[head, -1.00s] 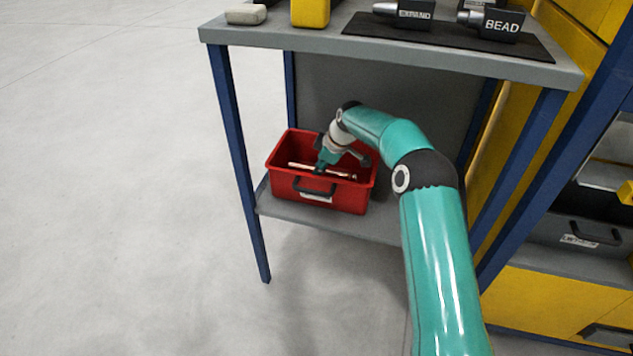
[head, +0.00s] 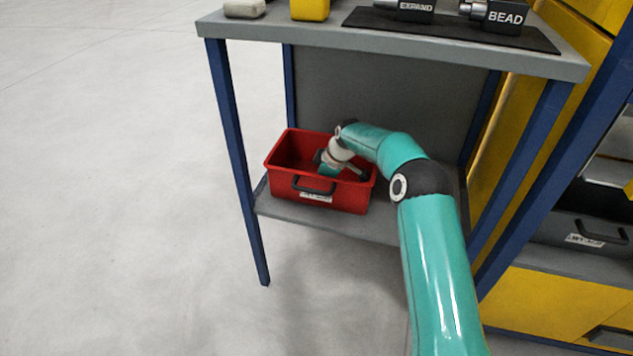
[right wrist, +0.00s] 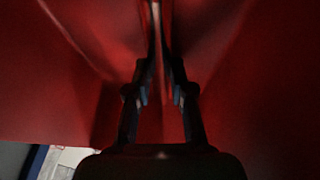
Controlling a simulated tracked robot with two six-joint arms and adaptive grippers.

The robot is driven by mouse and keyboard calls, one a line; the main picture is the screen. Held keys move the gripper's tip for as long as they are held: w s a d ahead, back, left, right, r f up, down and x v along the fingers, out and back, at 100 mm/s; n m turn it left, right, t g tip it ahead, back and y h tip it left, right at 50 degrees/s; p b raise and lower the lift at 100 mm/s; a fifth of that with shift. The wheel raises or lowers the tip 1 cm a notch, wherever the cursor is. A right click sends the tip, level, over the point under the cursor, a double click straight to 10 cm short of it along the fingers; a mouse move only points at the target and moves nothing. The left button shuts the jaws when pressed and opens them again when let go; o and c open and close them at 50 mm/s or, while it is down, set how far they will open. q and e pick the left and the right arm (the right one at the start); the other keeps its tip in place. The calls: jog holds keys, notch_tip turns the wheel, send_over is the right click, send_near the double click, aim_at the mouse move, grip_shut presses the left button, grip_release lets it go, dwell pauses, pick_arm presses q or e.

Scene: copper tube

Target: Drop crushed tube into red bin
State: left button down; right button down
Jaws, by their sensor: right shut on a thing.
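The red bin (head: 334,192) sits on the lower shelf, its black handle facing me. My right gripper (head: 328,170) reaches down inside it, its fingertips hidden behind the front wall. In the right wrist view my right gripper (right wrist: 161,95) is shut on the crushed tube (right wrist: 156,25), which shows as a thin, dim, pale streak between and beyond the fingers, with red bin walls around. The tube is hidden in the head view. I cannot tell whether it touches the bin floor. My left gripper is not in view.
The shelf (head: 385,231) hangs under a grey workbench (head: 380,55) with blue legs. A black mat on top carries tools labelled EXPAND (head: 412,10) and BEAD (head: 502,17). Yellow cabinets stand on the right. The floor at left is clear.

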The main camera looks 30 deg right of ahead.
aim_at(322, 176)
jog(key=c, duration=1)
grip_release()
jog(key=shift+r, duration=0.1)
jog(key=shift+r+p, duration=0.3)
jog(key=shift+r, duration=0.2)
jog(key=p+v, duration=0.3)
jog(key=v, duration=0.9)
